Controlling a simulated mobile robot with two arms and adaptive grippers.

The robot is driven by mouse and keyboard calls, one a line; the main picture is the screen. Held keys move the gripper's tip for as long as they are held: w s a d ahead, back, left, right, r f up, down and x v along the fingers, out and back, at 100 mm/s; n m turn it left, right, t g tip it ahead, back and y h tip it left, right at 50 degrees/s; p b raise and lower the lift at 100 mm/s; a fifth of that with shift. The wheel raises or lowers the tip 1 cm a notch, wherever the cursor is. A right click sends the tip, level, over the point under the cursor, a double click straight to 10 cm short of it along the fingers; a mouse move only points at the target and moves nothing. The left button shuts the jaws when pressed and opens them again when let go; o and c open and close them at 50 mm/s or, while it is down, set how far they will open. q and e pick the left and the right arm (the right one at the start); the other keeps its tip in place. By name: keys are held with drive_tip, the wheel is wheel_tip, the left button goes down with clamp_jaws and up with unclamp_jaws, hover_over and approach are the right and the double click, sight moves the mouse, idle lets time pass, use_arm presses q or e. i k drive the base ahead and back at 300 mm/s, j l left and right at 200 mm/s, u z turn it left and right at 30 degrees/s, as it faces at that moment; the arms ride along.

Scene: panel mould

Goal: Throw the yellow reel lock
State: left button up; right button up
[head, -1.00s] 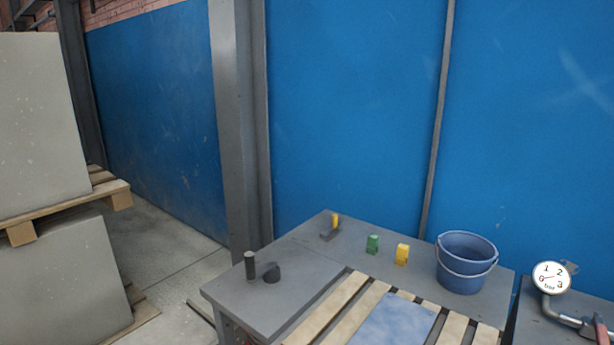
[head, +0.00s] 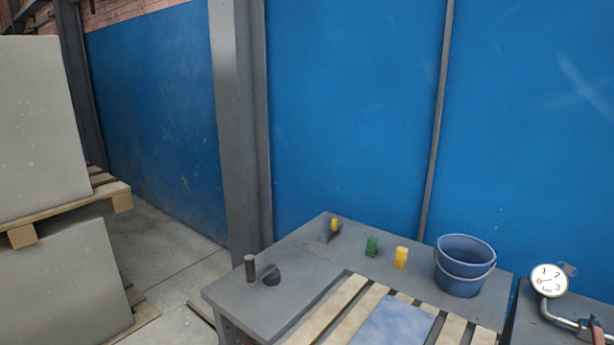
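A small yellow piece (head: 334,224) sits on a dark base at the far left corner of the grey table. A yellow block (head: 401,257) stands farther right, with a green block (head: 371,246) to its left. I cannot tell for certain which yellow thing is the reel lock, and its position is too small to read. Neither of my grippers is in view.
A grey table (head: 245,305) bears wooden slats (head: 330,308), a blue sheet (head: 393,325), a blue bucket (head: 464,266), a dark upright cylinder (head: 250,268) and a black knob (head: 271,275). A pressure gauge (head: 548,281) stands at right. Stacked grey slabs (head: 45,130) are at left.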

sight(334, 220)
drive_tip(key=i+j+z, duration=0.4)
drive_tip(key=i+j, duration=0.15)
drive_tip(key=j, duration=0.15)
drive_tip(key=i+j+z, duration=0.35)
drive_tip(key=j, duration=0.45)
drive_tip(key=i, duration=0.1)
